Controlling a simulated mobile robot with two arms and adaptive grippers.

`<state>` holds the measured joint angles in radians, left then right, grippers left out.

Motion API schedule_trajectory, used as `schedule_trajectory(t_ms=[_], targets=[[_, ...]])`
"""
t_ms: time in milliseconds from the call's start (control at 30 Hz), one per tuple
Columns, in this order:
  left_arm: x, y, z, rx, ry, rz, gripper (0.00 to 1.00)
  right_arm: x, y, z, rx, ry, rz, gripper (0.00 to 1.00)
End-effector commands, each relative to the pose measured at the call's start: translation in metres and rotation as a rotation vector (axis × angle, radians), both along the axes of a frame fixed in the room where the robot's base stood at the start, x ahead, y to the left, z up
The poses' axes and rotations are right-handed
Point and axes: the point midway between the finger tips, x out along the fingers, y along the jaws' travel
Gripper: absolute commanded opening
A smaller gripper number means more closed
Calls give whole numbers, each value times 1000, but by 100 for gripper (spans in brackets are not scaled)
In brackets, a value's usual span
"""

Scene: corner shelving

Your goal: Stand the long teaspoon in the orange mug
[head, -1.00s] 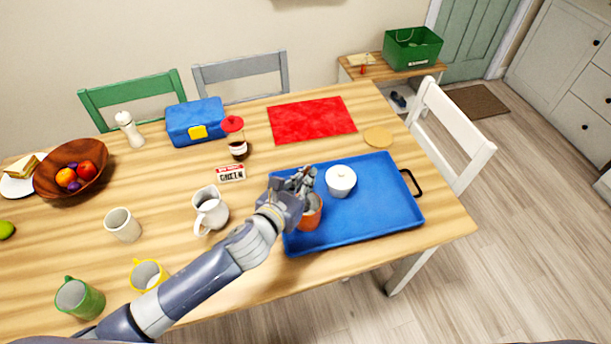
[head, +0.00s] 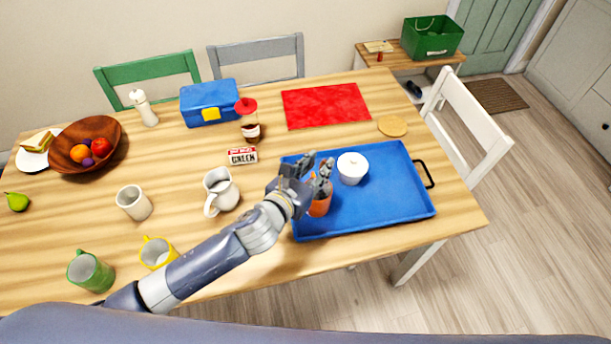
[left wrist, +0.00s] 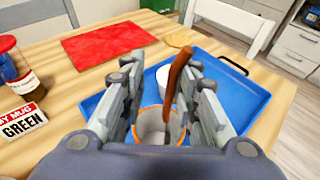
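The orange mug (head: 321,207) stands upright on the left part of the blue tray (head: 392,211). In the left wrist view its orange rim and pale inside (left wrist: 150,126) show below my fingers. The long brown teaspoon (left wrist: 174,88) stands in the mug, its lower end inside and its handle leaning slightly right. My left gripper (head: 312,170) is over the mug. In the left wrist view its fingers (left wrist: 162,72) are apart on either side of the handle, with a clear gap on the left side; whether the right finger touches it I cannot tell. My right gripper is not in view.
A white jug (head: 221,190) and a "GREEN" sign (head: 242,156) are left of the tray. A yellow mug (head: 157,252) and green mug (head: 90,271) stand near the arm. The tray's right half is clear.

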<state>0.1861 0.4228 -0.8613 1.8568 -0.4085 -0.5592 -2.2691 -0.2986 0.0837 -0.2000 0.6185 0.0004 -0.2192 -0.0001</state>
Motion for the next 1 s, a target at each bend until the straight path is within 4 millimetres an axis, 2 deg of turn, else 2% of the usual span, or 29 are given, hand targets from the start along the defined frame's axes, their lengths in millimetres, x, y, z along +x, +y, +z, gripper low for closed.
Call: schedule_trajectory(t_ms=[400, 600, 800, 1000], targets=[[-63, 33, 20, 2, 2, -1, 28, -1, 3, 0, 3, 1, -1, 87], [-87, 45, 29, 1, 2, -1, 28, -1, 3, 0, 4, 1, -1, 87], [-96, 50, 34, 0, 1, 0, 28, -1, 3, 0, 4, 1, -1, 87], [-97, 50, 34, 0, 0, 0, 28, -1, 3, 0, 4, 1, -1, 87]])
